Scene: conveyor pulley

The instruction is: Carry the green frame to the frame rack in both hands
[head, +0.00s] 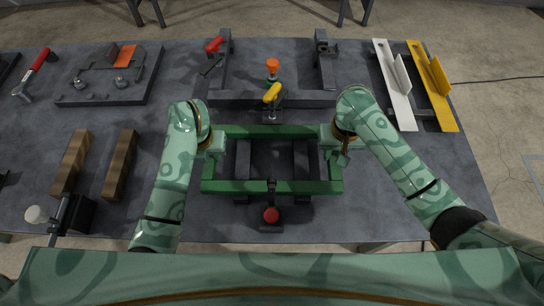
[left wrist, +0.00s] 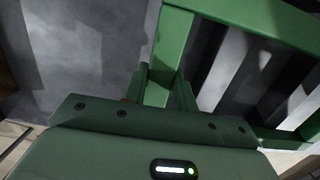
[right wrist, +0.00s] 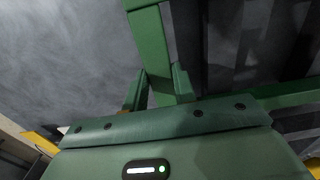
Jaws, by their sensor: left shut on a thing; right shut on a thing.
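The green frame (head: 275,187) is a rectangle of green bars near the front middle of the table, above two dark bars (head: 301,165). I cannot tell whether it rests on them or hangs just above. My left gripper (head: 216,152) is shut on its left side bar, and my right gripper (head: 330,150) on its right side bar. In the left wrist view the bar (left wrist: 172,45) runs between the fingers (left wrist: 160,88). In the right wrist view the bar (right wrist: 150,45) also runs between the fingers (right wrist: 156,88). I cannot tell for sure which fixture is the frame rack.
A red-knobbed clamp (head: 271,215) stands at the frame's front edge. White (head: 394,85) and yellow (head: 432,85) angle pieces lie at right. Wooden blocks (head: 119,164) lie at left.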

